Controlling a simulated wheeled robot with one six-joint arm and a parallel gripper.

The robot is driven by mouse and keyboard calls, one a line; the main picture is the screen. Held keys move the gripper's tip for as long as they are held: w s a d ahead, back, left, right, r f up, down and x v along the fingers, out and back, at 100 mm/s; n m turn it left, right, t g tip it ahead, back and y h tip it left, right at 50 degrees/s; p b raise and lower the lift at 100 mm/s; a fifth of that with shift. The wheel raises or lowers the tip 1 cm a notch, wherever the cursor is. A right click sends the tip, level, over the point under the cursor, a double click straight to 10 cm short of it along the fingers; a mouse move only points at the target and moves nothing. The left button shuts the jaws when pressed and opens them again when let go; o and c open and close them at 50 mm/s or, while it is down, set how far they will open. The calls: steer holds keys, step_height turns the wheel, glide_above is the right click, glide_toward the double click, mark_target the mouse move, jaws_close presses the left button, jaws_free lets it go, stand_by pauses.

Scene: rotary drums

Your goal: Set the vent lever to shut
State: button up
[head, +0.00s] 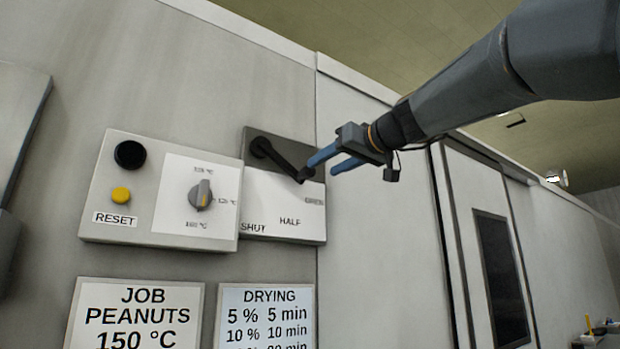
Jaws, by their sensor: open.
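The vent lever (283,158) is a black bar on a pivot at the upper left of its panel (285,205). It slants down to the right, with its tip toward the label at the right, which seems to read OPEN. The labels SHUT (253,227) and HALF (290,221) lie lower, with SHUT at the lower left. My gripper (325,163) has blue fingers and comes in from the upper right. It is open, with its fingertips close to the lever's tip. I cannot tell whether they touch it.
Left of the lever panel is a control box with a grey temperature knob (200,196), a yellow RESET button (121,195) and a black round part (130,154). Below hang a JOB PEANUTS sign (135,312) and a DRYING sign (267,312). A door with a dark window (502,275) is at the right.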

mark_target(311, 171)
steer(key=p+x, duration=0.1)
steer(key=x, duration=0.1)
steer(key=p+x, duration=0.1)
steer(key=x, duration=0.2)
steer(key=p+x, duration=0.2)
steer(key=shift+w+a+r, duration=0.2)
steer(key=shift+a+r, duration=0.1)
steer(key=shift+c, duration=0.5)
jaws_close()
